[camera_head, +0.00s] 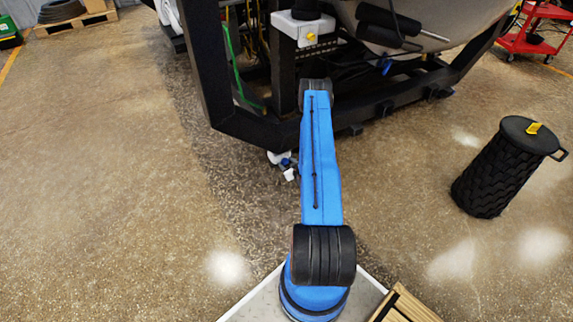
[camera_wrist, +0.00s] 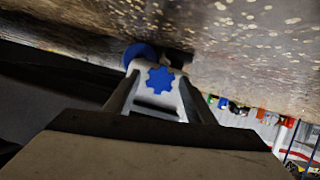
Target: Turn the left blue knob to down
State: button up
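In the wrist view a blue star-shaped knob (camera_wrist: 160,79) sits on a white body. A second, round blue piece (camera_wrist: 139,54) shows just behind it to the left. I cannot tell for certain which is the left knob. My gripper (camera_wrist: 159,90) has its two fingers apart, one on each side of the star-shaped knob in the picture, with gaps between. I cannot tell how far the knob is in depth. In the head view a small blue and white fitting (camera_head: 288,166) shows low beside my blue arm, which hides most of the gripper.
The furnace's black frame (camera_head: 255,128) stands around and behind my arm. A blue handle (camera_head: 386,66) shows under the vessel. A black ribbed bin (camera_head: 496,168) stands at the right, a red cart (camera_head: 530,42) farther back. The floor at the left is clear.

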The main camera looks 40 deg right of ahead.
jog(key=c, duration=0.8)
jog(key=shift+s+d+m+y, duration=0.1)
jog(key=shift+d+m+y, duration=0.05)
jog(key=shift+m+y, duration=1.05)
jog(key=shift+m, duration=0.4)
jog(key=o, duration=1)
jog(key=shift+o, duration=0.2)
jog(key=shift+s, duration=0.1)
jog(key=v, duration=1.7)
jog(key=shift+s+f, duration=0.2)
jog(key=shift+f, duration=0.15)
